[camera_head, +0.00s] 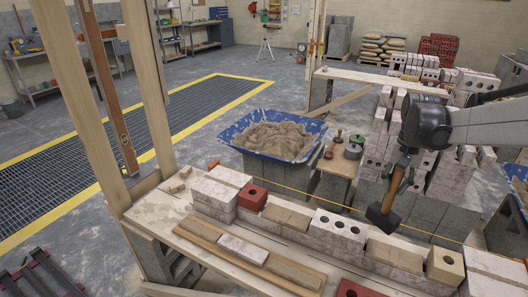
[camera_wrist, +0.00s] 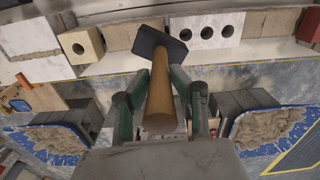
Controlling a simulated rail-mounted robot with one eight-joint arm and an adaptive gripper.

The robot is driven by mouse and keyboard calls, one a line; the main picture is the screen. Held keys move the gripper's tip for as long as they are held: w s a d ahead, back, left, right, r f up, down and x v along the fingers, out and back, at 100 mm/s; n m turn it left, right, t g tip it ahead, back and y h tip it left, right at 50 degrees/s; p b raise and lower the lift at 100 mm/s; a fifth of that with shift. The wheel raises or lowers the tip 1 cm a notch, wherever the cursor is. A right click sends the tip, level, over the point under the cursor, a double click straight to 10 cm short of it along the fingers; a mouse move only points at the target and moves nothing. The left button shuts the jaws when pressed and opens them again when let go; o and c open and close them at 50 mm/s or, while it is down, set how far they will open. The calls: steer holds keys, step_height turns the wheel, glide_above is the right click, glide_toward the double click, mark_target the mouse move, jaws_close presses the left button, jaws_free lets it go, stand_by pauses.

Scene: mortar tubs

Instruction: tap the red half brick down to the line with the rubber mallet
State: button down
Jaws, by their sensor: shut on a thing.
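My gripper (camera_head: 403,163) is shut on the wooden handle of the rubber mallet (camera_head: 383,217). The red half brick (camera_head: 252,197), with one hole, sits in the wall course at the left, well apart from the mallet. A red block shows at the wrist view's right edge (camera_wrist: 309,27). The yellow line (camera_head: 320,202) runs along the wall's far side.
A white three-hole brick (camera_head: 338,230) and a cream one-hole block (camera_head: 445,264) stand in the same course. A blue tub of mortar (camera_head: 238,137) is behind the wall. A small table (camera_head: 334,165) with tools stands beside it. Timber posts (camera_head: 147,90) rise at the left.

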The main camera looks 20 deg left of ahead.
steer(key=w+a+n+p, duration=0.3)
steer(key=w+a+n, duration=0.45)
steer(key=a, duration=0.55)
steer(key=w+a+f+n+p, duration=0.1)
steer(key=a+n, duration=0.7)
steer(key=a, duration=0.9)
steer(key=w+a+f+n+p, duration=0.1)
steer(key=a+n+p, duration=0.3)
steer(key=a, duration=1.3)
steer(key=f+n, duration=0.1)
steer(key=n, duration=0.3)
steer(key=shift+w+f, duration=0.15)
steer(key=shift+n, duration=0.25)
